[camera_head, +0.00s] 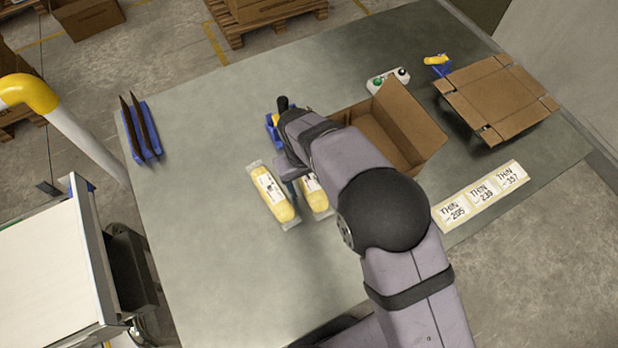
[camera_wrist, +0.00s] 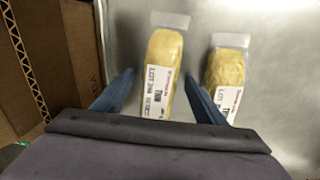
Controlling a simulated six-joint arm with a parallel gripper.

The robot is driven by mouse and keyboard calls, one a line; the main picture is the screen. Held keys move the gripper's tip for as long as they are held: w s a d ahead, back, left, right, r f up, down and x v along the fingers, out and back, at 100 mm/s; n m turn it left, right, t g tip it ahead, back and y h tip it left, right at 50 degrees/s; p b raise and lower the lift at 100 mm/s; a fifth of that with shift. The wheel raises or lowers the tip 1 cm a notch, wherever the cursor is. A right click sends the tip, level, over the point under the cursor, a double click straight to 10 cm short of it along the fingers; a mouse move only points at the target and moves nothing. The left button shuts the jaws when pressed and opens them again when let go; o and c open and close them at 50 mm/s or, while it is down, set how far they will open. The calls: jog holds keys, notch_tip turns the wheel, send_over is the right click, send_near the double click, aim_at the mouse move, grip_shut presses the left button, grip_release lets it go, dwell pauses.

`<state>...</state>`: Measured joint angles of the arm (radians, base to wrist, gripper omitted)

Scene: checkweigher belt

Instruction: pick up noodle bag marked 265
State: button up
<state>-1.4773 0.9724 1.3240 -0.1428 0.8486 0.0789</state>
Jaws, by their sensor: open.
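Two yellow noodle bags in clear wrap lie side by side on the grey table. In the head view, the left bag (camera_head: 270,193) is in full view, and my arm partly hides the right bag (camera_head: 315,195). In the wrist view, one bag (camera_wrist: 163,48) lies between the fingers of my open gripper (camera_wrist: 160,75); the other bag (camera_wrist: 228,70) is just outside the right finger. Both have white printed labels, but I cannot read the number 265 on either. I cannot tell whether the fingers touch the bag.
A flattened carton (camera_head: 497,97), a button box (camera_head: 388,81) and a strip of number cards (camera_head: 481,193) lie further right. The table's left front is clear.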

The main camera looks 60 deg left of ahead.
aim_at(310, 180)
jog(key=c, duration=1.3)
jog(key=shift+r, duration=0.1)
notch_tip(310, 180, up, 10)
jog(key=b, duration=0.3)
